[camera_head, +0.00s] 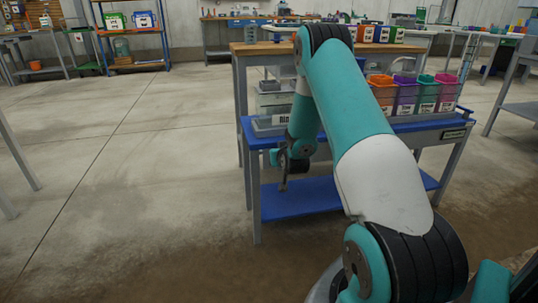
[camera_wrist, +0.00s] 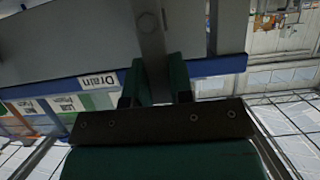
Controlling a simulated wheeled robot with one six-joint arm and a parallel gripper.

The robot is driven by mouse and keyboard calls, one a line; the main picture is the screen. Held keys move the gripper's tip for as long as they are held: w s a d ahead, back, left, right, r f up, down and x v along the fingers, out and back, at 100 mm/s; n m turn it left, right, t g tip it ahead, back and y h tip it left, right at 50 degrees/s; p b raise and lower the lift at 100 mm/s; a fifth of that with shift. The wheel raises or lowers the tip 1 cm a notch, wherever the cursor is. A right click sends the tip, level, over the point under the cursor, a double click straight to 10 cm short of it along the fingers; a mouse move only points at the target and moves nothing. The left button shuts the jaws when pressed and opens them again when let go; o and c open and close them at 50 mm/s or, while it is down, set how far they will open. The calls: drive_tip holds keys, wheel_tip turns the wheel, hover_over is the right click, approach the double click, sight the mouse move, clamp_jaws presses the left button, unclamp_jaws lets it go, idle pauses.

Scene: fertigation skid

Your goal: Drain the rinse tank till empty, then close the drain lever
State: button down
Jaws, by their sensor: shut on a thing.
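The rinse tank (camera_head: 271,103) is a clear, pale box at the left end of the blue skid, partly hidden behind my arm. Its water level cannot be made out. My gripper (camera_head: 283,185) is low at the skid's front left, below the blue shelf edge. In the wrist view my gripper (camera_wrist: 156,84) has its two dark green fingers on either side of a grey bar, the drain lever (camera_wrist: 151,45), and is shut on it. A white "Drain" label (camera_wrist: 98,82) is on the blue edge beside it. The lever's angle is unclear.
The skid's blue shelf (camera_head: 415,126) carries orange, purple, green and pink bins (camera_head: 405,92) on the right. A lower blue shelf (camera_head: 300,200) lies beneath. The floor to the left is open. Shelving (camera_head: 130,35) and other benches stand farther back.

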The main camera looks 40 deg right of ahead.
idle(0.3)
drive_tip(key=c, duration=1)
unclamp_jaws()
